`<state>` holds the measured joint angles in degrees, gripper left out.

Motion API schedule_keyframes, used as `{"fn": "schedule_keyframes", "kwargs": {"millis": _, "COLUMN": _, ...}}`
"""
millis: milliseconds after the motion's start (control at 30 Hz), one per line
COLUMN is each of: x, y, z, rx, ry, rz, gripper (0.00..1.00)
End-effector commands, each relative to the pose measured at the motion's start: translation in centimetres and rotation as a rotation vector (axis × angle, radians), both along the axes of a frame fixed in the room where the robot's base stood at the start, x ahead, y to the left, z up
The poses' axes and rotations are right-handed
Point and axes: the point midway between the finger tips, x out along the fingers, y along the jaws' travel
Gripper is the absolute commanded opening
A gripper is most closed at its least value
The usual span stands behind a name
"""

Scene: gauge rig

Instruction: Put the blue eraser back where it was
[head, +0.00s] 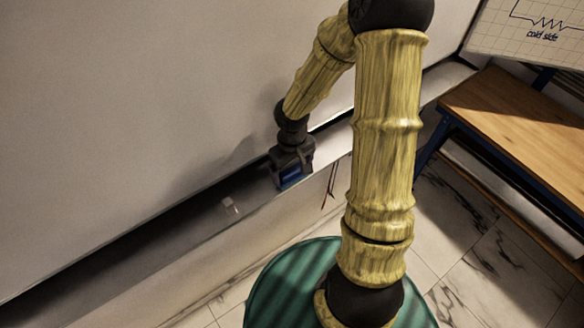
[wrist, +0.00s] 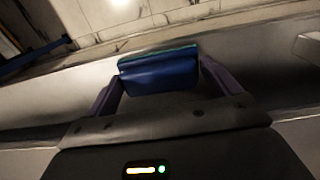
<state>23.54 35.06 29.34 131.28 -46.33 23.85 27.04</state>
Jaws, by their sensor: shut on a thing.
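The blue eraser (head: 291,175) is between the fingers of my gripper (head: 292,168), at the dark ledge (head: 150,238) under the large pale board. In the wrist view the eraser (wrist: 160,74) lies crosswise between the two purple-grey fingers, a blue block with a thin teal edge along its top. My gripper (wrist: 158,82) is shut on it. I cannot tell whether the eraser touches the ledge or hangs just above it. Its far face is hidden.
Thin dark reddish strands (head: 329,186) hang below the ledge to the right. A wooden bench (head: 530,115) stands at the right, below a panel (head: 530,30) marked "cold side". The ledge farther left looks clear.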

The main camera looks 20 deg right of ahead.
Motion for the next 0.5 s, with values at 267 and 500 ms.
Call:
{"fn": "schedule_keyframes", "kwargs": {"millis": 267, "x": 0.02, "y": 0.15, "z": -0.25, "rx": 0.000, "ry": -0.001, "rz": 0.004, "gripper": 0.64}}
{"fn": "schedule_keyframes", "kwargs": {"millis": 500, "x": 0.01, "y": 0.14, "z": -0.31, "rx": 0.000, "ry": -0.001, "rz": 0.003, "gripper": 1.00}}
